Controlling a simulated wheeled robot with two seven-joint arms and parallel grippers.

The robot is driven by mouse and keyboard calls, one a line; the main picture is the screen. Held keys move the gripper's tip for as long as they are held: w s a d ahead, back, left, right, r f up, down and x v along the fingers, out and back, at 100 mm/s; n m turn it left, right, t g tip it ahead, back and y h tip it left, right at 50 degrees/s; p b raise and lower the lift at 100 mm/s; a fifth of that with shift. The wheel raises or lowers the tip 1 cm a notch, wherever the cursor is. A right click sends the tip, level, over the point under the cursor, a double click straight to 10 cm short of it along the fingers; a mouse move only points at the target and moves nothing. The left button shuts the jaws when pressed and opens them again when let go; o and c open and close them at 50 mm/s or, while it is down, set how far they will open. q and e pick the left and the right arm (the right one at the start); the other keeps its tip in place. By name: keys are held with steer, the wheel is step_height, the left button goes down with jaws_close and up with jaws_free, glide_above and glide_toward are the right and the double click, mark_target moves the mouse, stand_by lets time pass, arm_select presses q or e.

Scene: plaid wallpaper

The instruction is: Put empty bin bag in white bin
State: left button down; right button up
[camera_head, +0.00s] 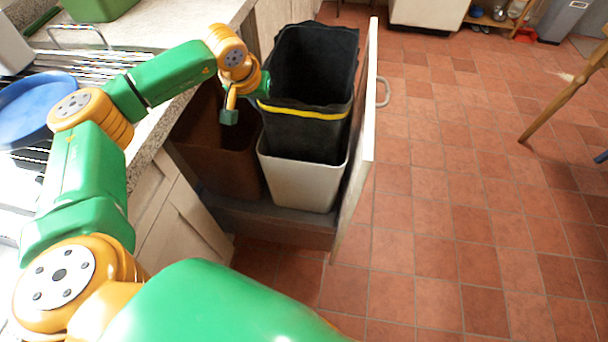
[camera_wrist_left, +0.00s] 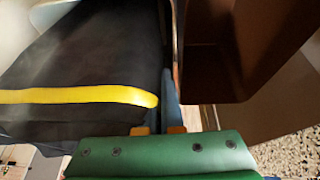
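The black bin bag (camera_head: 308,123) with a yellow band stands open and upright in the head view. Its lower part is inside the white bin (camera_head: 300,186), and its upper part rises well above the rim. My left gripper (camera_head: 261,90) is at the bag's left side, near the yellow band. In the left wrist view the bag (camera_wrist_left: 95,55) fills the left half, and the close-set fingers (camera_wrist_left: 159,129) appear shut on its edge. The fingertips are partly hidden by the bag. My right gripper is not in view.
A brown bin (camera_head: 222,150) stands left of the white bin in the pulled-out drawer. The drawer's white front panel (camera_head: 358,150) with a handle (camera_head: 383,92) is close on the right. The counter (camera_head: 200,25) borders the left. The tiled floor (camera_head: 450,180) is open.

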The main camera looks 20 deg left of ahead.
arm_select(q)
step_height(320, 180, down, 9)
steer(key=shift+f, duration=0.1)
steer(key=shift+f+b, duration=0.6)
steer(key=c, duration=1.3)
jaws_free()
steer(key=shift+c, duration=0.2)
steer(key=shift+r, duration=0.1)
steer(key=shift+r+p, duration=0.4)
steer(key=shift+p, duration=0.05)
steer(key=p+v, duration=0.1)
steer(key=v, duration=1.1)
steer(key=shift+r, duration=0.2)
